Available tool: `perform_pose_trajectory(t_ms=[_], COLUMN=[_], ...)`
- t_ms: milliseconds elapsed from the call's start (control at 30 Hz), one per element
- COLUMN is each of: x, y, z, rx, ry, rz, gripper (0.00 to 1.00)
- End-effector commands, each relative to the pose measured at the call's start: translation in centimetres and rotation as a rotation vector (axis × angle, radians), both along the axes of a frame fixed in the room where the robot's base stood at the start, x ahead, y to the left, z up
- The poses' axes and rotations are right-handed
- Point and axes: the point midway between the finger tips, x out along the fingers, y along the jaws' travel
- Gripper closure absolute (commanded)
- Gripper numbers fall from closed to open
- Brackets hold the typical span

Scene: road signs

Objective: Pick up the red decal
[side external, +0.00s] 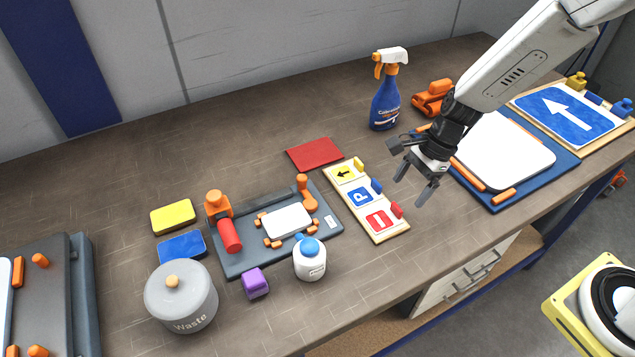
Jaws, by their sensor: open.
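A flat red square (315,153), which looks like the red decal, lies on the brown table behind the sign board. A smaller red decal with a white bar (379,219) sits at the near end of the wooden sign board (392,233), beside a blue P decal (360,195) and a yellow arrow decal (345,173). A small red knob (397,210) stands at its edge. My gripper (412,191) is open and empty. It hangs above the table, to the right of the sign board and apart from it.
A grey fixture (233,263) with orange clamps holds a white plate. A white bottle (310,262), purple block (255,283) and waste pot (181,298) stand in front. A blue spray bottle (385,98) stands behind. A white panel on a blue base (561,165) lies right.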

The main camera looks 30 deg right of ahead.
Motion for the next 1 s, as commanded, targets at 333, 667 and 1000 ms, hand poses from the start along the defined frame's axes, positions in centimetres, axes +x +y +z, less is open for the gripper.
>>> perform_pose_trajectory(t_ms=[333, 667, 1000], x=[0.0, -0.1, 0.0], y=[0.3, 1.4, 1.9], z=[-0.7, -3.6, -5.1], rx=[0.000, -0.001, -0.003], ry=[0.001, 0.001, -0.003], rz=[0.001, 0.002, 0.001], gripper=[0.09, 0.09, 0.09])
